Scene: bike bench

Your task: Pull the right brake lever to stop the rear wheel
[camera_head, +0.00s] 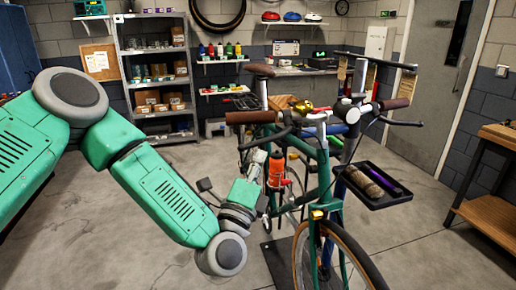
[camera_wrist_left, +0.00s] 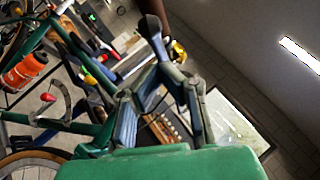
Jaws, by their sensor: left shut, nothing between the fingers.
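The bike (camera_head: 322,155) faces me, with its handlebar across the middle of the head view. The right brake lever (camera_head: 264,141) is a thin dark lever under the brown grip (camera_head: 250,117) at picture left. My left gripper (camera_head: 262,158) is just below that lever, pointing up. In the left wrist view its fingers (camera_wrist_left: 170,75) are drawn together with nothing held between them. A dark, round-ended bar, apparently the lever (camera_wrist_left: 152,28), rises right by the fingertips; I cannot tell whether they touch. The rear wheel is mostly hidden behind the frame. My right gripper is out of view.
An orange bottle (camera_head: 276,170) on the frame is close beside my left gripper. The front wheel (camera_head: 347,262) is nearest to me. A black tray (camera_head: 372,186) with tools is at right. A wooden bench (camera_head: 490,210) stands far right. Open floor lies at left.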

